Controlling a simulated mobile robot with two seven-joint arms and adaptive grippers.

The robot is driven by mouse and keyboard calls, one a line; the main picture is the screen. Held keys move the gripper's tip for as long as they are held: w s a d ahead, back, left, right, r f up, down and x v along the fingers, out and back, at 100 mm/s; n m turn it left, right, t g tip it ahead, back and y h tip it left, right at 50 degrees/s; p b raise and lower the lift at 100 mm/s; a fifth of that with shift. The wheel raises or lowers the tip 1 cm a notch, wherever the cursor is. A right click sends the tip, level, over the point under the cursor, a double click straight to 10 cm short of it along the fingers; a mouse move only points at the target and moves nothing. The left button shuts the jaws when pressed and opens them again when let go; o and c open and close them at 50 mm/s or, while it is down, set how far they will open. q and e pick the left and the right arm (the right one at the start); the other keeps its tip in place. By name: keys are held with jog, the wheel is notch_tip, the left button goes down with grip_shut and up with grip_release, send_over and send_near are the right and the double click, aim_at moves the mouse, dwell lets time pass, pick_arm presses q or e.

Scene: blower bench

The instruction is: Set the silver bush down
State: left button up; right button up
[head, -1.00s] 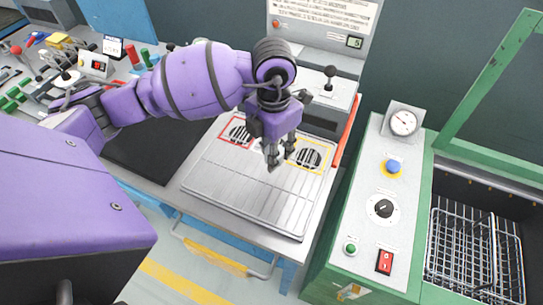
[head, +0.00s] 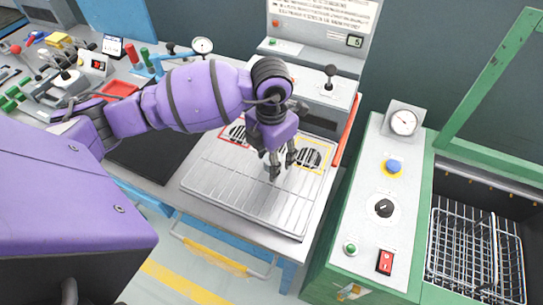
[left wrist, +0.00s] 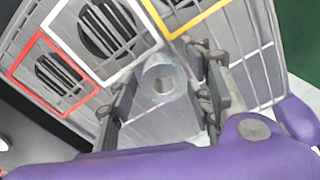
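My left gripper (head: 276,168) hangs over the slatted metal bench top (head: 235,195), in front of the framed vents. In the left wrist view its fingers (left wrist: 163,95) stand on either side of the silver bush (left wrist: 163,84), a pale ring with a dark hole and bluish specks, and appear closed on it. The bush's height over the slats is hard to tell. A red frame (left wrist: 40,88), a white frame (left wrist: 137,62) and a yellow frame (left wrist: 212,9) surround vents near it. In the head view the fingers largely hide the bush. My right gripper is out of view.
The blower unit (head: 315,95) with a black-knobbed lever stands behind the bench top. A green-sided control panel (head: 365,245) and a wire basket (head: 470,250) are at the right. A dial gauge (head: 202,46) and a red tray (head: 120,91) lie behind my arm. The front slats are clear.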

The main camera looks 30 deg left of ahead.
pick_arm(q)
jog(key=shift+r, duration=0.15)
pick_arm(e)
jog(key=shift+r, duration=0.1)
pick_arm(q)
jog(key=shift+r, duration=0.3)
notch_tip(320, 180, up, 12)
jog(key=shift+f, duration=0.25)
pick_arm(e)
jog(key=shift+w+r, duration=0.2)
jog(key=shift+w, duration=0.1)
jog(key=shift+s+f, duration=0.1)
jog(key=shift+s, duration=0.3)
